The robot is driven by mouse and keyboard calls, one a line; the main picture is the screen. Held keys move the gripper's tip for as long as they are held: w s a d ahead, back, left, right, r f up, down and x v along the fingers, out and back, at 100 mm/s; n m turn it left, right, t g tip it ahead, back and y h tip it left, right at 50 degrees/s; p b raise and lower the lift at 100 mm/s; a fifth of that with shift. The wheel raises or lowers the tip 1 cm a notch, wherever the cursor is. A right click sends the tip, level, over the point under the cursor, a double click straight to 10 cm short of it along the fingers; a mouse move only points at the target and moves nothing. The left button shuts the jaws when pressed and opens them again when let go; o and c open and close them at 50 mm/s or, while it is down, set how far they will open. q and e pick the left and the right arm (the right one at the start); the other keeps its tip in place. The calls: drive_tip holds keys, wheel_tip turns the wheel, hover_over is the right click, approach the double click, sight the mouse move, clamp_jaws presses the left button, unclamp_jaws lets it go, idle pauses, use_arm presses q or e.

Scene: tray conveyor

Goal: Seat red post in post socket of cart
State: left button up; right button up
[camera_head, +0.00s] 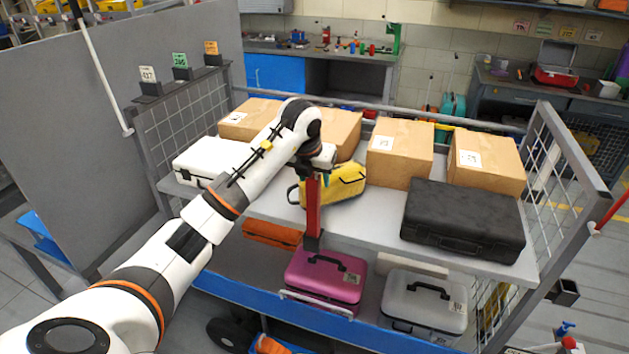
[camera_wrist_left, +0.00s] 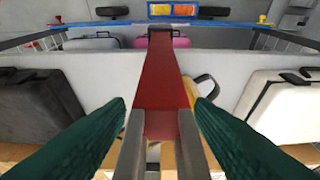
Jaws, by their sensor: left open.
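The red post (camera_head: 313,207) stands upright at the front edge of the cart's upper shelf. Its lower end meets the dark post socket (camera_head: 312,243), which hides how deep it sits. My left gripper (camera_head: 314,174) is at the post's top end, open. In the left wrist view, the red post (camera_wrist_left: 161,85) runs away between the green fingers of my left gripper (camera_wrist_left: 160,108), with gaps beside it. The far end of the post is at the dark socket (camera_wrist_left: 160,29). My right gripper is not in view.
The cart's upper shelf (camera_head: 365,222) holds several cardboard boxes (camera_head: 399,153), a yellow case (camera_head: 335,187), a white case (camera_head: 205,160) and a black case (camera_head: 463,219). A magenta case (camera_head: 325,280) and a silver case (camera_head: 424,301) are below. Mesh sides (camera_head: 567,150) close the cart's ends.

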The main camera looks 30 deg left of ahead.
use_arm(q)
drive_tip(key=a+b+v, duration=0.1)
drive_tip(key=b+v, duration=0.1)
drive_tip(key=v, duration=0.8)
drive_tip(key=shift+s+d, duration=0.15)
drive_tip(key=shift+d, duration=0.35)
